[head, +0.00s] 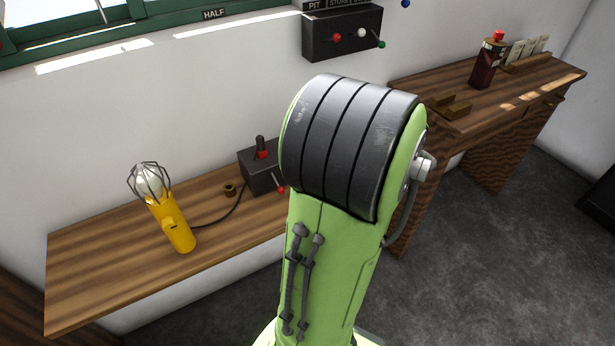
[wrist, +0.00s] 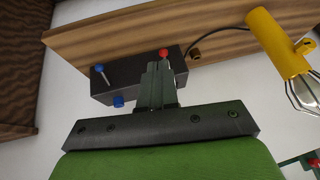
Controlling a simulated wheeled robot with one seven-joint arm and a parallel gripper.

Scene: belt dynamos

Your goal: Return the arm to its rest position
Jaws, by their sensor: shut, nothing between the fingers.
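My green arm (head: 335,240) rises through the middle of the head view, with its dark ribbed joint uppermost. It hides my gripper in that view. In the wrist view my gripper (wrist: 158,75) is shut, with its narrow dark fingers together and nothing visible held. The fingers overlap a dark box (wrist: 115,82) with blue knobs and a red knob. I cannot tell whether they touch it.
A dark lever box (head: 258,180) sits beside my arm. A wall box (head: 325,45) has coloured knobs. A bottle (head: 487,65) stands on the desk (head: 480,115) at right.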

